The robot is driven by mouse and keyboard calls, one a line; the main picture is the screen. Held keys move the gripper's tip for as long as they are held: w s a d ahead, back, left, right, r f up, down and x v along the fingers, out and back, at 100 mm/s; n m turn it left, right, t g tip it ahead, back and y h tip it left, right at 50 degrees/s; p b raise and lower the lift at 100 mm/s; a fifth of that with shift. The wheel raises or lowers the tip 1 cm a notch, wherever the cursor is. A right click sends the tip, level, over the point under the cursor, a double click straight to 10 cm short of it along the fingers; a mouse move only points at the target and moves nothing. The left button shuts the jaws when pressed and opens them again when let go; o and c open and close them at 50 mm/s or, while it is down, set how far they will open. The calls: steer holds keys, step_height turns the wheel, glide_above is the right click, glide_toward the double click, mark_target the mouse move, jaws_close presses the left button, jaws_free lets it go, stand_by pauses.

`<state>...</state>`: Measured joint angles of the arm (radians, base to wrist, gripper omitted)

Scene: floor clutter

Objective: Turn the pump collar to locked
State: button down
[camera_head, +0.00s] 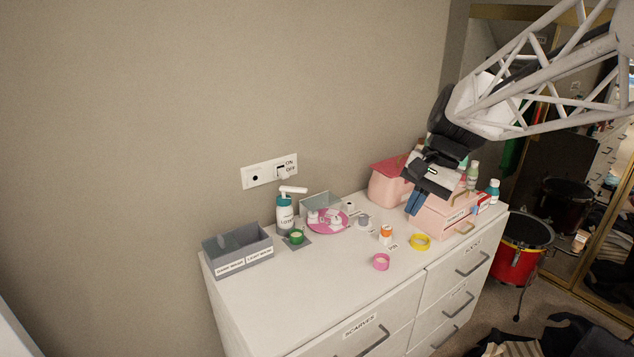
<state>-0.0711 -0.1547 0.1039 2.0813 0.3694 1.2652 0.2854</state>
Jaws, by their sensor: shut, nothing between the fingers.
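The pump bottle (285,213) is teal with a white label and a white pump head. It stands upright at the back left of the white dresser top, near the wall. Its collar (284,197) is too small in view to tell which way it is turned. My gripper (414,208) hangs at the right over the dresser, pointing down, with its blue fingertips shut and empty. It is in front of the pink boxes and well to the right of the pump bottle.
A grey divided bin (238,252) stands left of the bottle. A green jar (297,236), a pink plate (328,221) and a glass panel are close on its right. Pink boxes (447,213) and small bottles crowd the right end. The front left of the dresser top (285,300) is clear.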

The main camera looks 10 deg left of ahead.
steer(key=s+d+f+n+t+h, duration=0.25)
steer(key=s+d, duration=0.25)
steer(key=s, duration=0.7)
steer(key=s+d+f+n+t+h, duration=0.15)
steer(key=s+d+f, duration=0.3)
steer(key=s, duration=0.75)
steer(key=w+a+r, duration=0.2)
steer(key=w+a, duration=0.3)
steer(key=w, duration=0.5)
steer(key=w+a+r+t, duration=0.15)
steer(key=w+a, duration=0.25)
steer(key=w, duration=0.6)
steer(key=w+a+r, duration=0.3)
steer(key=w+a, duration=0.2)
steer(key=w, duration=0.5)
steer(key=w+a+f, duration=0.4)
steer(key=w+a, duration=0.6)
steer(key=a, duration=0.4)
steer(key=w+a+f, duration=0.5)
steer(key=w+a, duration=0.6)
steer(key=a, duration=0.3)
steer(key=shift+f+t, duration=0.2)
steer(key=shift+t, duration=0.15)
steer(key=shift+w+f, duration=0.1)
steer(key=shift+f, duration=0.05)
